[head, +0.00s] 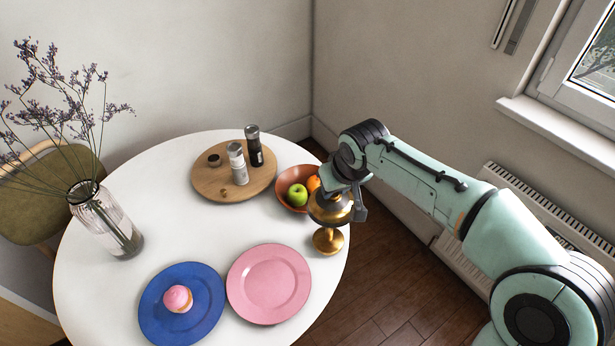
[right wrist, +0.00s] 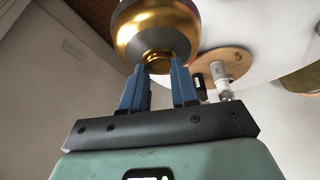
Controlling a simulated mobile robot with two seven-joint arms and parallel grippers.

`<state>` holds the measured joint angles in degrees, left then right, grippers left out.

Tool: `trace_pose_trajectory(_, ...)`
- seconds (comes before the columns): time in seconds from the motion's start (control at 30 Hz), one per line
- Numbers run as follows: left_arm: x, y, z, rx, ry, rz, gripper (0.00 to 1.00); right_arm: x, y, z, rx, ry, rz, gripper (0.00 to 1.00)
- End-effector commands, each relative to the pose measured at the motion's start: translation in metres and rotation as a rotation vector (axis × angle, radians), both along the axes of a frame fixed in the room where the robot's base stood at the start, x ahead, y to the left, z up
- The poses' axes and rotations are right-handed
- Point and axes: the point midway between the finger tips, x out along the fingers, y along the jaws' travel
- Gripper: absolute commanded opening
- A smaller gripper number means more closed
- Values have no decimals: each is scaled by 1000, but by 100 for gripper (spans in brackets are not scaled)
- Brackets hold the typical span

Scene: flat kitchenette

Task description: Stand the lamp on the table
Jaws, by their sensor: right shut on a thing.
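The lamp (head: 328,240) is gold and dark, with a round body above a narrow stem and a flared base. It looks upright at the right edge of the white round table (head: 205,245). Whether its base touches the tabletop or hangs just above it, I cannot tell. My right gripper (head: 346,199) comes in from the right and is shut on the lamp. In the right wrist view, the blue fingers of my right gripper (right wrist: 158,72) close around a narrow part below the lamp's wide gold part (right wrist: 157,32). My left gripper is not in view.
A bowl (head: 290,203) with fruit is close beside the lamp. A pink plate (head: 268,284) and a blue plate (head: 182,318) with a cupcake (head: 178,298) lie in front. A wooden board (head: 215,186) bears shakers. A glass vase (head: 112,228) stands left. The table's middle is clear.

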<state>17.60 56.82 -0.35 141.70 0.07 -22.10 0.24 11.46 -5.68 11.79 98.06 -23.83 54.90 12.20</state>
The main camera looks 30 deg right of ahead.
Motion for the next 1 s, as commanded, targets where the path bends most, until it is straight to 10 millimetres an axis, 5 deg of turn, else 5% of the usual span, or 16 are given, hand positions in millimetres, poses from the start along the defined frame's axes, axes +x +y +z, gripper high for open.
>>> trace_pose_trajectory(0.2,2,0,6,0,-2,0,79,29,16,3,0,-5,1,0)
trace_pose_trajectory(0.77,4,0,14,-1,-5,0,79,63,35,2,0,-5,1,0)
trace_pose_trajectory(1.0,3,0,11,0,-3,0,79,62,33,-12,0,-4,-1,0)
